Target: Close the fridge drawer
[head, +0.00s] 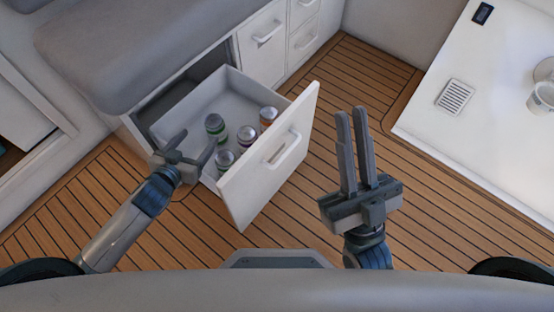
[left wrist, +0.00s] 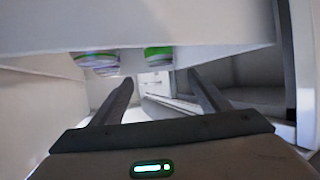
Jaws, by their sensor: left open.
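The fridge drawer (head: 238,195) is pulled out from the white cabinet under the grey seat. Its front has a white handle (head: 282,149). Several cans stand inside, including a green one (head: 215,127) and an orange-red one (head: 268,118). My left gripper (head: 193,147) is open at the drawer's left side; I cannot tell whether it touches. In the left wrist view its fingers (left wrist: 165,85) are spread with nothing between them, and the drawer's pale wall (left wrist: 220,38) crosses above. My right gripper (head: 351,112) is empty, its fingers slightly apart, right of the drawer front.
The grey seat cushion (head: 140,45) overhangs the drawer opening. Shut drawers (head: 263,40) stand farther back. A white table (head: 500,120) with a cup (head: 541,97) is at the right. The wooden floor (head: 300,215) around the drawer front is clear.

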